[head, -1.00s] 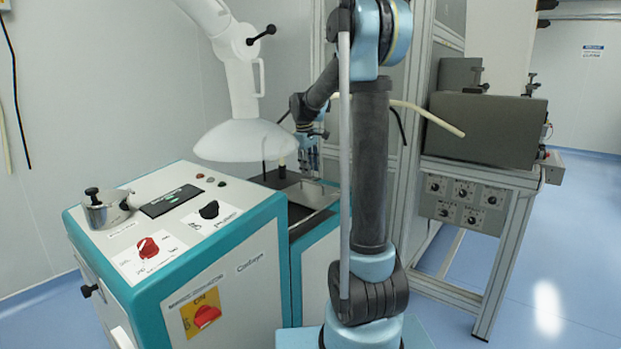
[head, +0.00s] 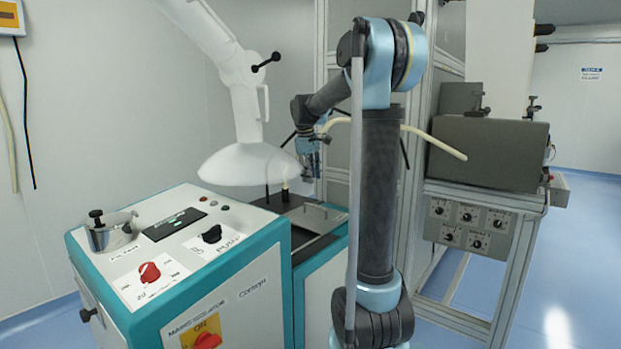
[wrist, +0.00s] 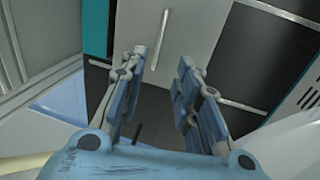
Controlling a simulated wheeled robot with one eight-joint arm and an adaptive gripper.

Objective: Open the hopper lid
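The hopper lid looks to be the flat grey metal plate (head: 322,219) on top of the teal-sided unit, behind the control cabinet. In the wrist view a light grey panel (wrist: 190,58) with a thin bar handle (wrist: 161,40) shows ahead of my fingers and looks like the same lid. My gripper (head: 312,172) hangs above the plate in the head view, apart from it. In the wrist view my gripper (wrist: 162,62) has its two fingers spread with nothing between them. The plate lies flat and looks shut.
A white extraction hood (head: 248,160) hangs left of my gripper. The control cabinet (head: 165,240) with a small metal pot (head: 107,232) stands in front left. A metal frame (head: 333,130) rises behind my arm. A grey machine on a stand (head: 490,152) is at right.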

